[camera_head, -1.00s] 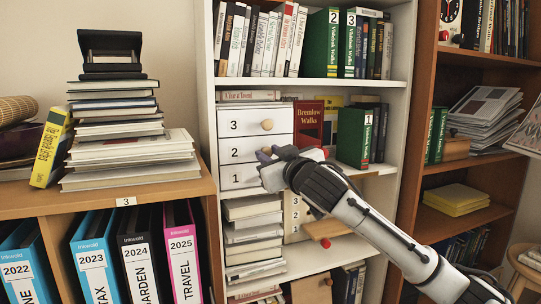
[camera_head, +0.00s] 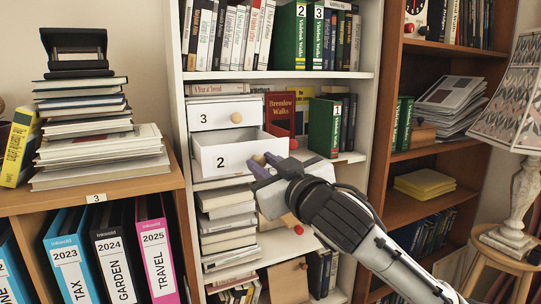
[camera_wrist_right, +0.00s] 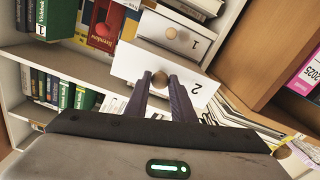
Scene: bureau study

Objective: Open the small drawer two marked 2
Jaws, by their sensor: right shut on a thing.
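The white small drawer marked 2 (camera_head: 228,163) stands pulled out of its unit in the head view, with its open top showing. Its front and the mark 2 also show in the right wrist view (camera_wrist_right: 140,62). My right gripper (camera_head: 266,164) is at the right part of this front, its fingers shut on the round wooden knob (camera_wrist_right: 160,79). The gripper hides the knob in the head view. A drawer front marked 1 (camera_wrist_right: 186,42) shows in the wrist view. My left gripper is not in view.
A red book (camera_head: 280,115) and a green book marked 1 (camera_head: 324,128) stand right of the drawers. A stack of books (camera_head: 228,225) lies below. The bookcase's white side (camera_head: 178,110) is close on the left. A lamp (camera_head: 515,200) stands on a stool at far right.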

